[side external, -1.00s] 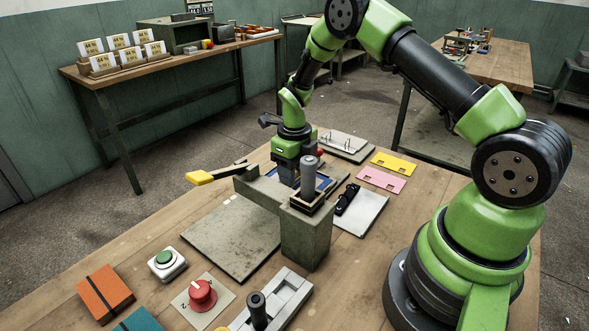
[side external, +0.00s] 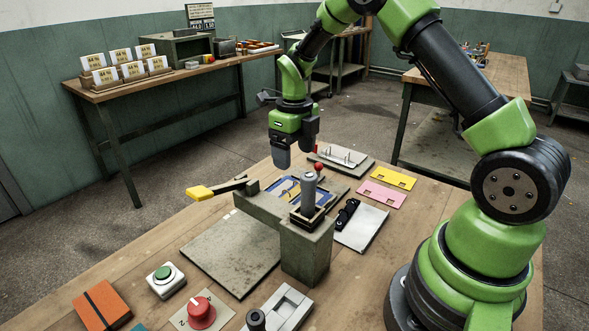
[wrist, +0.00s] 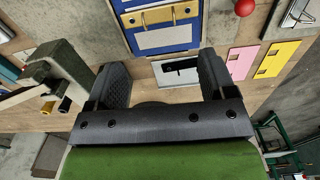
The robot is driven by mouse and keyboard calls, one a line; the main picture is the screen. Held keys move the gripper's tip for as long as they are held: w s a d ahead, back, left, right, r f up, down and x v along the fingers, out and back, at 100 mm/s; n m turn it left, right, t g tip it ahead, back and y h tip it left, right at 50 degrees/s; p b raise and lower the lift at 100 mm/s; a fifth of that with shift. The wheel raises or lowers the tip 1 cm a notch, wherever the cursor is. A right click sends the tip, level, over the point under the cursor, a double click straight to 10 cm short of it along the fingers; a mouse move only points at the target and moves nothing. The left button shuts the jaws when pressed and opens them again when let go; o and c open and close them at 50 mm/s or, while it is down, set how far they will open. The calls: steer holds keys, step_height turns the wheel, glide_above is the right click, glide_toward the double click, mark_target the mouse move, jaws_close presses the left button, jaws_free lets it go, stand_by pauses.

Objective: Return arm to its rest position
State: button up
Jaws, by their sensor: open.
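My gripper (side external: 281,150) hangs in the air above the far left side of the feeder (side external: 262,206), clear of it. In the wrist view its two dark finger pads (wrist: 165,88) are wide apart with nothing between them. My arm reaches over the bench from its base at the right. The feeder has a blue bed (side external: 291,188) with a pale piece on it, also seen in the wrist view (wrist: 165,38). A grey upright cylinder (side external: 308,190) stands at its near end. A yellow-ended lever (side external: 199,192) sticks out to the left.
Yellow (side external: 392,177) and pink (side external: 381,194) cards and a white plate with a black clip (side external: 362,228) lie right of the feeder. A pin plate (side external: 341,157) lies behind. A green button (side external: 165,281), red knob (side external: 201,312) and orange notebook (side external: 102,305) are in front.

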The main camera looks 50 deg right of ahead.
steer(key=s+a+r+n+t, duration=0.2)
steer(key=s+a+r+n, duration=0.2)
steer(key=r+n, duration=0.4)
steer(key=s+a+r+n+t, duration=0.2)
steer(key=s+a+r+n, duration=0.15)
steer(key=r+n, duration=0.4)
steer(key=s+a+r+n+t+y, duration=0.1)
steer(key=s+a+n, duration=0.1)
steer(key=s+n, duration=0.4)
steer(key=s+a+r+n+t+y, duration=0.1)
steer(key=s+a+r+n+t, duration=0.1)
steer(key=s+n, duration=0.5)
steer(key=n, duration=0.3)
steer(key=shift+s+a+r, duration=0.15)
steer(key=shift+s+r, duration=0.1)
steer(key=shift+r, duration=0.05)
